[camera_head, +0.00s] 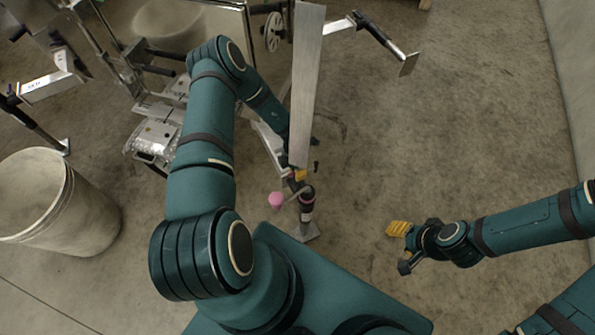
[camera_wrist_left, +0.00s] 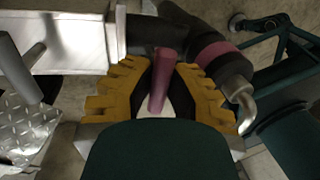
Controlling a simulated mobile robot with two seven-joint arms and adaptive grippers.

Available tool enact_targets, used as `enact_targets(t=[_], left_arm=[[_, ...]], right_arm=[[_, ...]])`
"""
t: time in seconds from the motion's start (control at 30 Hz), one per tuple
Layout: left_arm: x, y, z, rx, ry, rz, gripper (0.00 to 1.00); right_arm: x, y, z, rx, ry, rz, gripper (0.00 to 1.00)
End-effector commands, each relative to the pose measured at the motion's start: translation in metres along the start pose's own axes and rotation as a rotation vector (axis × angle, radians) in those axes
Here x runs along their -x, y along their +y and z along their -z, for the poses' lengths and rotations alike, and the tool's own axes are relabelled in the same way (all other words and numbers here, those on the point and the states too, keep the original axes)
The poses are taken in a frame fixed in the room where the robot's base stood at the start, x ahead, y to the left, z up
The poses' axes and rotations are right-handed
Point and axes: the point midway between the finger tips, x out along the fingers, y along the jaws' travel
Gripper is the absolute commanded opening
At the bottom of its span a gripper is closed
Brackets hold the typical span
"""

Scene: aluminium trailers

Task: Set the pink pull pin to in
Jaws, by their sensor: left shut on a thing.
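The pink pull pin (camera_wrist_left: 165,78) shows in the left wrist view, a short tapered pink piece beside the dark tube of the trailer jack. My left gripper (camera_wrist_left: 163,92), with yellow fingers and dark pads, is shut on it from both sides. The jack tube (camera_wrist_left: 185,25) carries a pink band (camera_wrist_left: 212,53). In the head view my left gripper (camera_head: 300,175) is at the top of the jack (camera_head: 306,212), by the end of the aluminium beam; I cannot make out the pin there. My right gripper (camera_head: 397,229) is over bare floor, apart from the trailer.
The long aluminium beam (camera_head: 306,80) runs away from the jack. A bent metal crank (camera_wrist_left: 243,108) and a pink knob (camera_head: 277,200) are close to the left gripper. A large bin (camera_head: 60,205) stands at left. Floor at right (camera_head: 440,150) is clear.

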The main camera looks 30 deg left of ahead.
Motion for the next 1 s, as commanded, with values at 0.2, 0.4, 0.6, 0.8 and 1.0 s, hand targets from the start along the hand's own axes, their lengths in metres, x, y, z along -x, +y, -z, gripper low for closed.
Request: enact_targets(t=[0.2, 0.4, 0.6, 0.8, 1.0], left_arm=[[-0.013, 0.003, 0.000, 0.000, -0.001, 0.000, 0.00], [-0.037, 0.008, 0.000, 0.002, 0.000, -0.001, 0.00], [-0.038, 0.009, 0.000, 0.001, 0.000, -0.001, 0.00], [-0.038, 0.008, 0.000, 0.001, -0.001, -0.001, 0.33], [-0.038, 0.008, 0.000, 0.001, -0.001, -0.001, 0.47]], right_arm=[[-0.010, 0.004, 0.001, 0.000, 0.003, 0.000, 0.47], [-0.028, 0.010, 0.002, 0.002, 0.012, -0.001, 0.47], [-0.028, 0.011, 0.003, 0.002, 0.014, -0.001, 0.47], [-0.028, 0.010, 0.003, 0.002, 0.014, -0.001, 0.47], [-0.028, 0.010, 0.003, 0.002, 0.014, -0.001, 0.47]])
